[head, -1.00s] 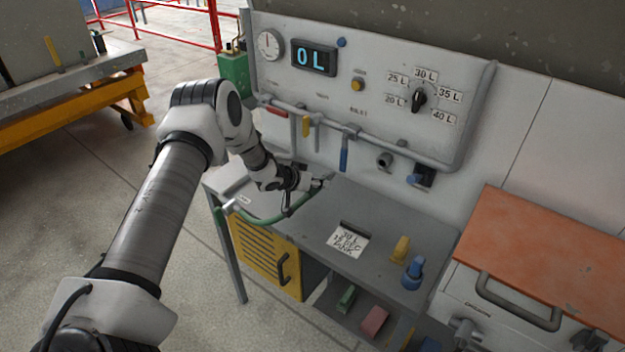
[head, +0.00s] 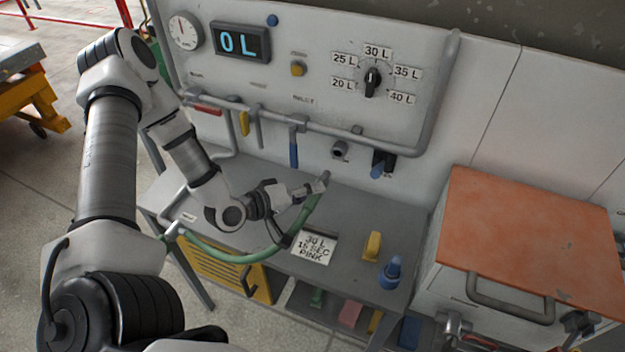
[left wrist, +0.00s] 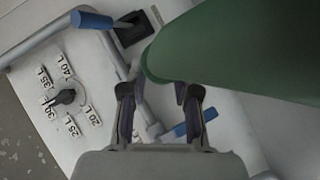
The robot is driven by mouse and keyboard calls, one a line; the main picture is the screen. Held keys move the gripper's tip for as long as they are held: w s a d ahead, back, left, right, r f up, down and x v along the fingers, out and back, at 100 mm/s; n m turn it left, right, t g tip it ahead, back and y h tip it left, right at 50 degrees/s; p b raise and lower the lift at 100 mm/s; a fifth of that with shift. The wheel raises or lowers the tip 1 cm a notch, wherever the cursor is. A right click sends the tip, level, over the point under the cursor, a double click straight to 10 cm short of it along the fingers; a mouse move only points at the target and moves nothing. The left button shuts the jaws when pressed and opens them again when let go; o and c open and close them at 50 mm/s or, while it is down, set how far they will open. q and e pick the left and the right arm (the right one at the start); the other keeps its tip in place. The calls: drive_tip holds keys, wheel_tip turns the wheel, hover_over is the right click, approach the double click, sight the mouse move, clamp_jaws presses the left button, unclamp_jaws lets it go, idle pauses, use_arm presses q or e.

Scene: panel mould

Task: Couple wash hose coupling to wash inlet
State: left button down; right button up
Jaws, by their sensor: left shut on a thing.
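My left gripper (head: 312,188) is shut on the wash hose near its end, above the grey bench. The green hose (head: 240,257) hangs in a curve from the gripper to a pipe fitting at the bench's left end. The grey hose coupling (head: 326,175) points up toward the wall. A grey round stub (head: 340,149), which looks like the wash inlet, sticks out of the wall below the panel; the coupling is below it and apart from it. In the left wrist view the green hose (left wrist: 240,45) fills the upper right beyond my fingers (left wrist: 158,112). The right gripper is out of view.
A black fitting with a blue handle (head: 379,165) is right of the stub; a blue-handled lever (head: 294,153) hangs to its left. A note (head: 313,247), a yellow block (head: 372,246) and a blue bottle (head: 391,273) are on the bench. An orange-topped cabinet (head: 540,225) stands right.

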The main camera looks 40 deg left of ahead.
use_arm(q)
drive_tip(key=shift+d, duration=0.15)
drive_tip(key=shift+w+f, duration=0.15)
drive_tip(key=shift+w, duration=0.1)
drive_tip(key=shift+w+a+f, duration=0.2)
drive_tip(key=shift+w+a, duration=0.1)
drive_tip(key=shift+a, duration=0.15)
drive_tip(key=w+b, duration=0.1)
drive_tip(key=w, duration=0.1)
drive_tip(key=w+a+b, duration=0.1)
drive_tip(key=w, duration=0.2)
drive_tip(key=shift+r, duration=0.2)
drive_tip(key=shift+b, duration=0.35)
idle(0.5)
drive_tip(key=shift+w+a+b, duration=0.25)
drive_tip(key=shift+w+b, duration=0.3)
drive_tip(key=shift+w, duration=0.4)
drive_tip(key=shift+w+a+b, duration=0.2)
drive_tip(key=shift+w+b, duration=0.35)
drive_tip(key=shift+w, duration=0.4)
